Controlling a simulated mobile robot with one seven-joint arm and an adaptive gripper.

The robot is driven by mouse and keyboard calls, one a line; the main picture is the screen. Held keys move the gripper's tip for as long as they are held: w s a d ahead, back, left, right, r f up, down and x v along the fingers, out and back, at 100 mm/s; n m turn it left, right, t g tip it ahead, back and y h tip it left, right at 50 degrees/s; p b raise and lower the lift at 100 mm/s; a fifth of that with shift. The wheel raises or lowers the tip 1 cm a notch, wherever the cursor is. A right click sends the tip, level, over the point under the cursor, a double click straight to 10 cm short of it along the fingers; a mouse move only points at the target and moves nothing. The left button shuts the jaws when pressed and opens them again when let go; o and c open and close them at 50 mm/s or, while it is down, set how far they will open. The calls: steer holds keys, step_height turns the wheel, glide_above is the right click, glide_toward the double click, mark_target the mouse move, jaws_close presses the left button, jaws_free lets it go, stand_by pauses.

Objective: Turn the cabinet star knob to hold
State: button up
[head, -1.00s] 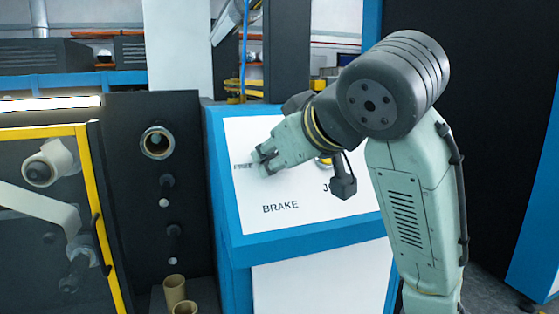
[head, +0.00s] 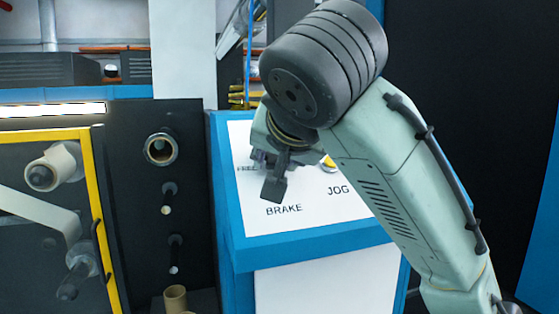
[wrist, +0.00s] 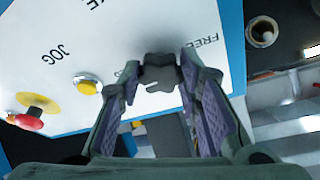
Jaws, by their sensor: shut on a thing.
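The dark grey star knob (wrist: 158,74) sits on the white sloped panel of the blue cabinet. In the wrist view my gripper (wrist: 160,66) has its two fingers on either side of the knob, shut on it. In the head view my gripper is mostly hidden behind my wrist and forearm, and the knob cannot be made out. The FREE label (wrist: 203,42) lies beside the knob, partly covered in the head view. Another label by the left finger is mostly hidden. I cannot tell which way the knob points.
A yellow push button (wrist: 87,85) by the JOG label and a red button on a yellow disc (wrist: 32,112) stand on the same panel. Left of the cabinet, a dark machine frame carries a round tube (head: 161,148) and a yellow-edged door (head: 99,220).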

steer(key=shift+m+h, duration=0.3)
steer(key=shift+m, duration=0.2)
steer(key=o, duration=1.1)
steer(key=shift+o, duration=0.2)
steer(key=shift+s, duration=0.1)
steer(key=v, duration=1.1)
steer(key=shift+s+r, duration=0.2)
steer(key=shift+s, duration=0.15)
